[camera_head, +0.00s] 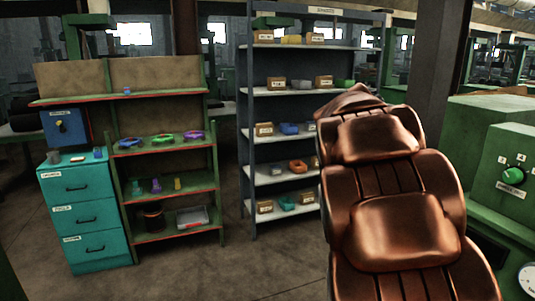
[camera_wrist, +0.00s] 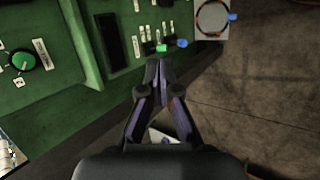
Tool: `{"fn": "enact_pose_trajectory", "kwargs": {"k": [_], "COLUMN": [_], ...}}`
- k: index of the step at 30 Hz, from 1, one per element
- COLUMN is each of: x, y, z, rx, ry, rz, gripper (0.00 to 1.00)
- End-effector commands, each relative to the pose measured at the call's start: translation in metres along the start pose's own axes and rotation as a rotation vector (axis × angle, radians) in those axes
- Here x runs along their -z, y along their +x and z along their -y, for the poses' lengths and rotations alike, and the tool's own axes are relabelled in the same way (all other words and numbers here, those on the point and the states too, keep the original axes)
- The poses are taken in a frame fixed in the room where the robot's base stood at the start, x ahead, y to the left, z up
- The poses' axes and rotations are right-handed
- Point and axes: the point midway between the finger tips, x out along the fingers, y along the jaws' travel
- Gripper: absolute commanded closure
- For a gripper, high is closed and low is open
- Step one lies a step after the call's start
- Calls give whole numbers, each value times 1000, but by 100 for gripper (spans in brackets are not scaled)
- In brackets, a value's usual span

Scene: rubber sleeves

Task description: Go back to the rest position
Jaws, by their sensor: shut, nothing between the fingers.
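My gripper (camera_wrist: 157,66) shows in the wrist view with its two dark fingers together and nothing between the tips. It hangs in front of the edge of a green machine panel (camera_wrist: 60,40), and I cannot tell the distance between them. In the head view my copper-coloured arm (camera_head: 395,190) fills the right of the middle, and the gripper itself does not show there.
The green machine (camera_head: 505,155) with a green knob (camera_head: 514,175) stands close at right. A grey shelf (camera_head: 285,90) with boxes, a green shelf (camera_head: 180,195) and a teal drawer cabinet (camera_head: 85,215) stand at the back. Floor (camera_head: 270,265) is clear before them.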

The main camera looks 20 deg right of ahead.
Motion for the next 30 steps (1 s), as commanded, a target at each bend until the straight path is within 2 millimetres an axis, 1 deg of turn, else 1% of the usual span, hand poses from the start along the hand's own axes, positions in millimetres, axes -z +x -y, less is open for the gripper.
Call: {"fn": "enact_pose_trajectory", "kwargs": {"k": [1, 2, 3, 5, 6, 8, 9, 11, 12, 14, 15, 17, 18, 21, 24, 27, 30], "x": [-6, -9, -13, -22, -28, -38, -47, -58, -68, -83, -94, -112, -124, -151, -171, -185, -190], "y": [-5, -6, -6, -9, -10, -12, -13, -14, -15, -16, -16, -16, -16, -14, -12, -9, -8], "z": [24, 38, 57, 85, 103, 132, 150, 178, 196, 221, 239, 264, 279, 310, 331, 343, 348], "rx": [35, 60, 91, 137, 168, 215, 248, 295, 324, 369, 400, 443, 470, 524, 564, 587, 596], "ry": [-14, -20, -31, -43, -53, -71, -82, -100, -114, -133, -148, -171, -185, -217, -241, -256, -260], "rz": [-25, -36, -47, -66, -75, -88, -97, -107, -112, -118, -116, -117, -113, -104, -96, -85, -83], "gripper": [100, 100, 100, 100, 100, 100, 100, 100, 100, 100, 100, 100, 100, 100, 100, 100, 100]}}
